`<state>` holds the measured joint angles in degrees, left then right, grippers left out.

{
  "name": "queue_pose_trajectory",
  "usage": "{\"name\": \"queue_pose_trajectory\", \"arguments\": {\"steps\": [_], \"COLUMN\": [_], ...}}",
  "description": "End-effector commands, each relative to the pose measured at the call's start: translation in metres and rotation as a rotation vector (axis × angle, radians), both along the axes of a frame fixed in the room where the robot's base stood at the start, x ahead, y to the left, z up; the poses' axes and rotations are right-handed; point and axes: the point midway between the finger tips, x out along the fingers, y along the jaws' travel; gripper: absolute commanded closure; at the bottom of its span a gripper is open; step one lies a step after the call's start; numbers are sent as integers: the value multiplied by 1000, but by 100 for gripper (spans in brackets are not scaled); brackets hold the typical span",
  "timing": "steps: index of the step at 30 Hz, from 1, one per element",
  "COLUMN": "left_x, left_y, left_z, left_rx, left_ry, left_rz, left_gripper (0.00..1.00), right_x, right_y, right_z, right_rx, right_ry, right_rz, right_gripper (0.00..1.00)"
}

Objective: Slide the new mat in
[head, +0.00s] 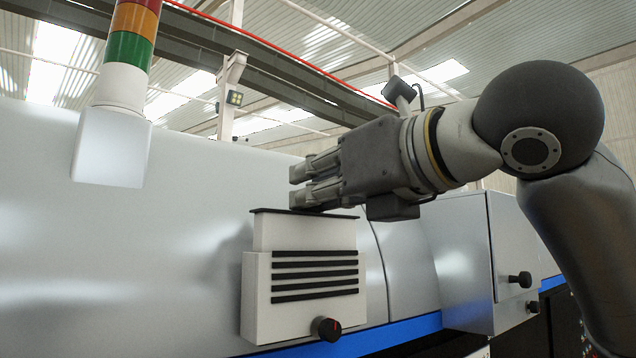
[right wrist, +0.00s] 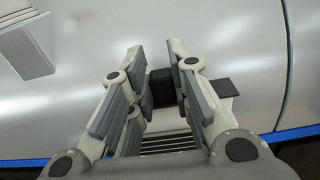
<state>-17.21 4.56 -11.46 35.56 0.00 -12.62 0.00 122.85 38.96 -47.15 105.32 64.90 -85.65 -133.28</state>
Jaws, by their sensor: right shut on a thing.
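The new mat (head: 304,233) is a flat white panel with a dark strip along its top. It stands upright, its lower part hidden in a white slotted holder (head: 255,300), its upper part above the holder's top. My right gripper (head: 297,186) is at the mat's top edge. In the right wrist view, its fingers (right wrist: 157,70) are on either side of a black block (right wrist: 162,88) at the dark strip (right wrist: 222,87), and it is shut on the mat there. How far the mat reaches inside is hidden. My left gripper is not in view.
The holder is on the front of a large pale machine (head: 180,260) with a blue stripe. A black knob (head: 326,328) is at its lower right. A signal tower (head: 128,60) stands at upper left. A grey cabinet (head: 465,255) with knobs is at right.

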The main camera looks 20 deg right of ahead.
Motion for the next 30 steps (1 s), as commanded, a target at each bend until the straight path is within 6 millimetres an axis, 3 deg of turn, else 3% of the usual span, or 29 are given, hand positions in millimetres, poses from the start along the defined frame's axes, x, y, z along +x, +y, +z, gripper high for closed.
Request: {"name": "queue_pose_trajectory", "arguments": {"steps": [30], "left_x": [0], "left_y": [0], "left_z": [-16], "left_rx": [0], "left_ry": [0], "left_rz": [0], "left_gripper": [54], "right_x": [0], "right_y": [0], "right_z": [-26], "right_rx": [0], "right_ry": [0], "right_rz": [0], "right_gripper": [100]}}
